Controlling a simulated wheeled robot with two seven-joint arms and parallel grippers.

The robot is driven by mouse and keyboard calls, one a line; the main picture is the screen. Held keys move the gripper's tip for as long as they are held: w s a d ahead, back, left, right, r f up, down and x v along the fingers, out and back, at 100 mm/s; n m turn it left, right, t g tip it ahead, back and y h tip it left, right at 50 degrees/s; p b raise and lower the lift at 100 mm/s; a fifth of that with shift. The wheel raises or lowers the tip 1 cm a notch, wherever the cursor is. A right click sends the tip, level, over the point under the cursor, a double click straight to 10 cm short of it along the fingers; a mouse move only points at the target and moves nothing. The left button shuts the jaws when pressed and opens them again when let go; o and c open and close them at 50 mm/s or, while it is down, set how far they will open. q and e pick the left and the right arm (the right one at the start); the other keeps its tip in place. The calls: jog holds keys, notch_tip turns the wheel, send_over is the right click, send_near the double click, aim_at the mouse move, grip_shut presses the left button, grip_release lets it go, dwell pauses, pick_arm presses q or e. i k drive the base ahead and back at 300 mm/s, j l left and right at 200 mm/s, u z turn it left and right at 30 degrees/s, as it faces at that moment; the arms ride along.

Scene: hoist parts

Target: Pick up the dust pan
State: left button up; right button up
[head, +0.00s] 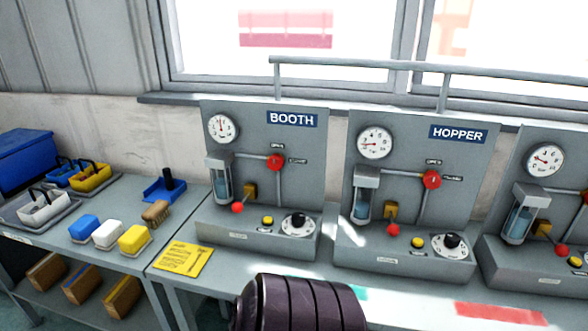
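A small blue dust pan (164,190) with a dark upright handle lies on the grey bench at the left, near the wall. A tan brush or block (155,213) lies just in front of it. No gripper of mine shows in the head view, so I cannot see where either one is relative to the dust pan. Nothing is seen touching the pan's handle.
Blue, white and yellow blocks (108,234) stand in front of the pan. Handled caddies (45,207) are to its left. The BOOTH panel (255,244) rises to its right, then the HOPPER panel (400,255). A yellow sheet (183,259) lies nearer the front.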

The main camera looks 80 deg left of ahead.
aim_at(167, 189)
jog(key=u, duration=3.6)
jog(key=i+j, duration=0.5)
jog(key=j+u, duration=0.05)
